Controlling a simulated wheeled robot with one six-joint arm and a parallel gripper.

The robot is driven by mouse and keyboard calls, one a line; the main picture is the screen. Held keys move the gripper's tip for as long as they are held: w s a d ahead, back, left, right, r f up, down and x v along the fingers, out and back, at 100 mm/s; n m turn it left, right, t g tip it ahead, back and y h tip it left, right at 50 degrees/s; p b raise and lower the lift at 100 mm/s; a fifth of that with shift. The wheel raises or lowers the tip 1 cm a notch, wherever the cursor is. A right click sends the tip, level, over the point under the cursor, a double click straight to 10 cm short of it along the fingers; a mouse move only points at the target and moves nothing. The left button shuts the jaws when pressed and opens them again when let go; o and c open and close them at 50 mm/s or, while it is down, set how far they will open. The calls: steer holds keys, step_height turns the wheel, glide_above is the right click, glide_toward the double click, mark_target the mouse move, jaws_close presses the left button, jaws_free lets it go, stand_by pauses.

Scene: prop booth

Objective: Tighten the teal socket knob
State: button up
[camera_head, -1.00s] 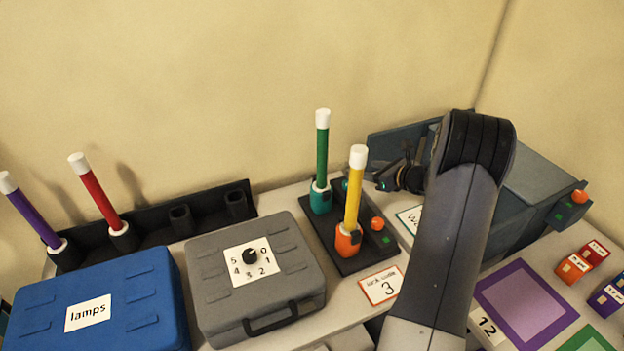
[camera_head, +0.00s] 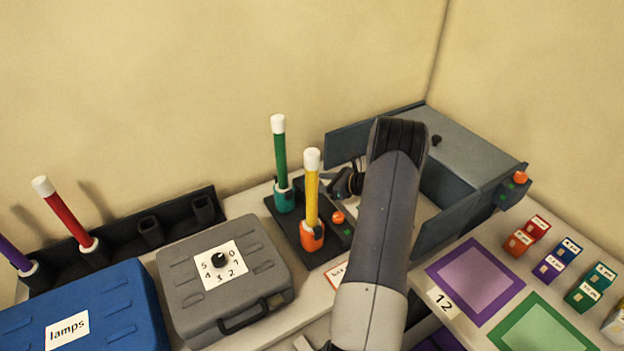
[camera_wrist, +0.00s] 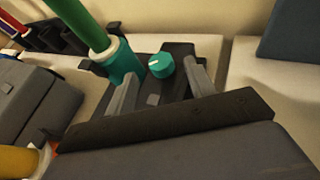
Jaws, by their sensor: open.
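The teal socket knob (camera_wrist: 161,65) is a small round knob with a white pointer line, on the dark lamp base beside the teal socket (camera_wrist: 124,62). A green tube (camera_head: 279,150) with a white cap stands in that socket. My gripper (camera_wrist: 162,72) is open, with its grey fingers either side of the knob in the wrist view; I cannot tell whether they touch it. In the head view my gripper (camera_head: 334,187) is right of the teal socket, partly behind my arm. I cannot make out the knob there.
A grey case (camera_head: 185,280) with a dial is left. Purple (camera_head: 500,300) and green mats lie front right.

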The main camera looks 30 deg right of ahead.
steer(key=shift+p+x, duration=0.35)
steer(key=shift+x, duration=1.4)
steer(key=c, duration=1)
